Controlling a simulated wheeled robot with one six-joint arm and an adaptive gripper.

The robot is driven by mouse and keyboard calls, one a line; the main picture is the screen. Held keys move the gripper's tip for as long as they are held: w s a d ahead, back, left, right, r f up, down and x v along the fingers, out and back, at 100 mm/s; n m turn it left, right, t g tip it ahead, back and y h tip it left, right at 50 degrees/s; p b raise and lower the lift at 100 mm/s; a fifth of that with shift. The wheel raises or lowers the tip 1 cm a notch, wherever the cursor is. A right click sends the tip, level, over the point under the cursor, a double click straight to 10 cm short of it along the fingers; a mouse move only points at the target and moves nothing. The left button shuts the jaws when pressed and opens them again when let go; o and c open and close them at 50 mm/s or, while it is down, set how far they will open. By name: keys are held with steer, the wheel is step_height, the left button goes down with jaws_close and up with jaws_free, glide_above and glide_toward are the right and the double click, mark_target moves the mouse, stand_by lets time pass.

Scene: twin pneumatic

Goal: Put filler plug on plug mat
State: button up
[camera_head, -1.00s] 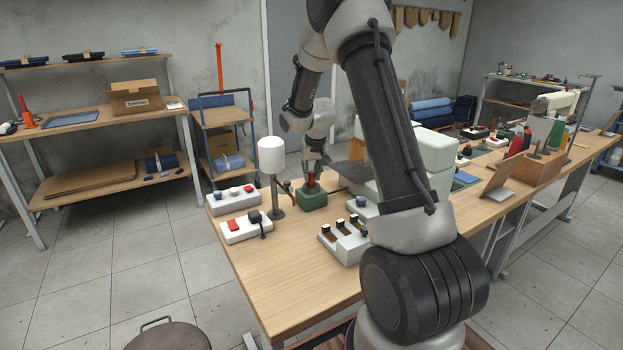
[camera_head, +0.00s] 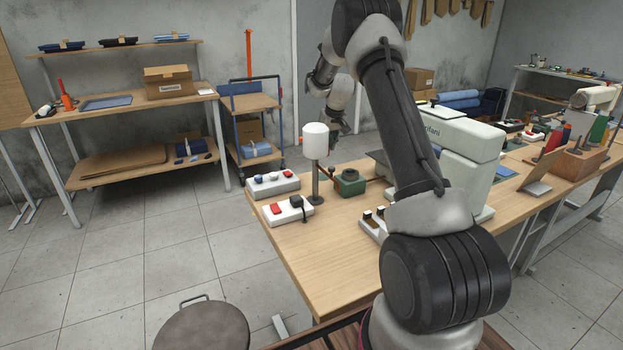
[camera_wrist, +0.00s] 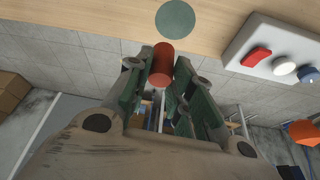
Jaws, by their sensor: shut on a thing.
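The filler plug is a red cylinder (camera_wrist: 162,66) between the fingertips of my gripper (camera_wrist: 158,75) in the wrist view. My gripper is shut on it. A round, flat green plug mat (camera_wrist: 175,19) lies on the wooden table top at the upper edge of the wrist view, a little apart from the plug in the picture. I cannot make out the mat in the head view. There, my gripper (camera_head: 340,122) is raised above the table's far edge, partly behind a white cylinder on a post, and the plug is not clear.
A green block (camera_head: 348,181) with a dark round opening stands on the table. The white-topped post (camera_head: 316,142) and two switch boxes (camera_head: 273,185) (camera_head: 288,211) stand near it. A sewing machine (camera_head: 455,135) is to the right. The table front is clear.

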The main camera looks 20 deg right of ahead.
steer(key=shift+w+a+r+n, duration=0.35)
steer(key=shift+w+r+n, duration=0.15)
steer(key=shift+r, duration=0.15)
steer(key=shift+s+a+n+y, duration=0.15)
steer(key=shift+n+y, duration=0.15)
steer(key=shift+f, duration=0.2)
steer(key=shift+n, duration=0.3)
step_height(320, 180, down, 10)
steer(key=shift+a+r, duration=0.1)
steer(key=o, duration=0.9)
